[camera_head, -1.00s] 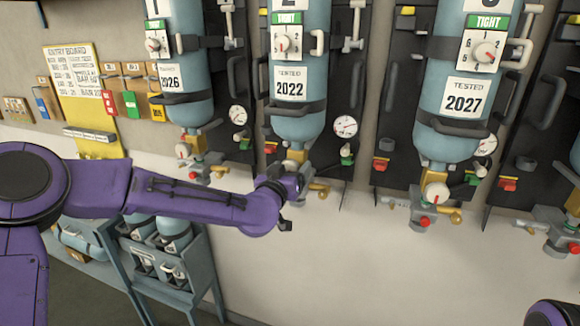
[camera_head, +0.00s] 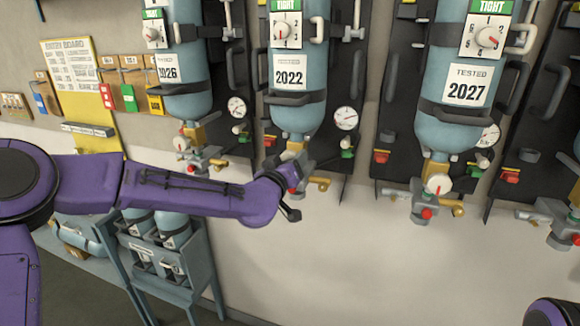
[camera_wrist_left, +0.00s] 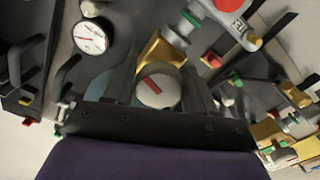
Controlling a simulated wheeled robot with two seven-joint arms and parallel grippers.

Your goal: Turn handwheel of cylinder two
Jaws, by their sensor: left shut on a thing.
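Cylinder two (camera_head: 299,109), a blue bottle tagged 2022, hangs in the middle of the wall. Its handwheel is a pale round knob with a red bar; in the left wrist view the handwheel (camera_wrist_left: 158,92) sits between my two dark fingers. My left gripper (camera_wrist_left: 160,84) is shut on the handwheel, below the brass neck of the valve. In the head view my left gripper (camera_head: 286,174) is at this valve, and my purple wrist mostly hides the handwheel. My right gripper is out of view.
Cylinders tagged 2026 (camera_head: 186,100) and 2027 (camera_head: 452,128) hang on either side, with their own valves. A gauge (camera_head: 346,118) is right of cylinder two; it also appears in the wrist view (camera_wrist_left: 90,37). A blue rack (camera_head: 170,262) of small cylinders stands below my left arm.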

